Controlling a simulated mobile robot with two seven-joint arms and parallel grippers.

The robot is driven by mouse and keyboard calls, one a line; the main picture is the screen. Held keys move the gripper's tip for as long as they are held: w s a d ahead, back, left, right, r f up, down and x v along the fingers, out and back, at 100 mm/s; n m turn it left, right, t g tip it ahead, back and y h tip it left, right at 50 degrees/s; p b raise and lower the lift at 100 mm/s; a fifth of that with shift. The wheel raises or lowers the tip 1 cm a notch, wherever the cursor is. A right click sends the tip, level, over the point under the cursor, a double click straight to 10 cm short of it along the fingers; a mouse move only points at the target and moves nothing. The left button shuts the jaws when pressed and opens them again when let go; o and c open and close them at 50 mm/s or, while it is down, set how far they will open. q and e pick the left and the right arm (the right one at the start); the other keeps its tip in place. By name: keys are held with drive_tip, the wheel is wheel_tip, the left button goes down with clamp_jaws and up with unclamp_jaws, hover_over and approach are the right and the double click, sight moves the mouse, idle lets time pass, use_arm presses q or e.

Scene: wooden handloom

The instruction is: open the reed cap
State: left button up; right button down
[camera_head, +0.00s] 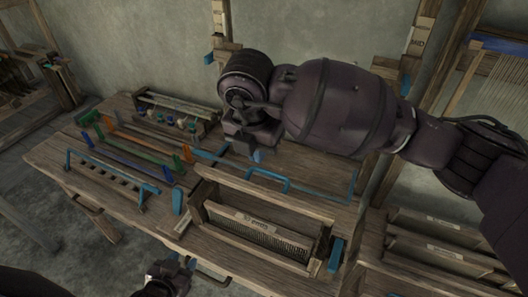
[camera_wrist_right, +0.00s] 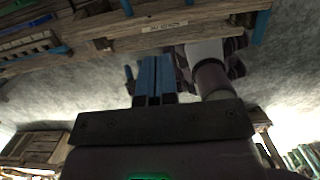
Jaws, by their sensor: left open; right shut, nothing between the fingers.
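A wooden frame (camera_head: 205,214) stands at the front of the bench. Inside it is a labelled wooden bar (camera_head: 240,216) above a comb-like reed (camera_head: 285,240). I cannot tell for certain which bar is the reed cap, or whether it is open. My right gripper (camera_head: 257,156) is behind and above the frame, apart from it; its blue fingers are together and empty, as the right wrist view also shows (camera_wrist_right: 155,78). My left gripper (camera_head: 178,262) is low in front of the bench's front edge, open and touching nothing visible. Its fingertips are small and dark here.
Blue upright pieces stand beside the frame, at left (camera_head: 177,201) and right (camera_head: 336,254). A blue bent bar (camera_head: 268,178) lies behind it. Coloured racks (camera_head: 115,165) fill the bench's left side. Wooden posts (camera_head: 412,75) and a loom stand at the right.

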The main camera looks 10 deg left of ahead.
sight(267, 171)
drive_tip(key=f, duration=0.3)
drive_tip(key=w+f, duration=0.1)
drive_tip(key=f, duration=0.4)
drive_tip(key=shift+w+d+f+p, duration=0.15)
drive_tip(key=shift+w+f+p, duration=0.05)
drive_tip(key=shift+f+p, duration=0.15)
drive_tip(key=w+f, duration=0.1)
drive_tip(key=w, duration=0.1)
drive_tip(key=shift+w+d+f, duration=0.2)
drive_tip(key=shift+w+f, duration=0.1)
drive_tip(key=shift+f, duration=0.05)
drive_tip(key=shift+w+d+f, duration=0.1)
drive_tip(key=shift+w+f, duration=0.15)
drive_tip(key=shift+w, duration=0.1)
drive_tip(key=shift+w, duration=0.1)
drive_tip(key=shift+w+g, duration=0.3)
drive_tip(key=shift+g, duration=0.1)
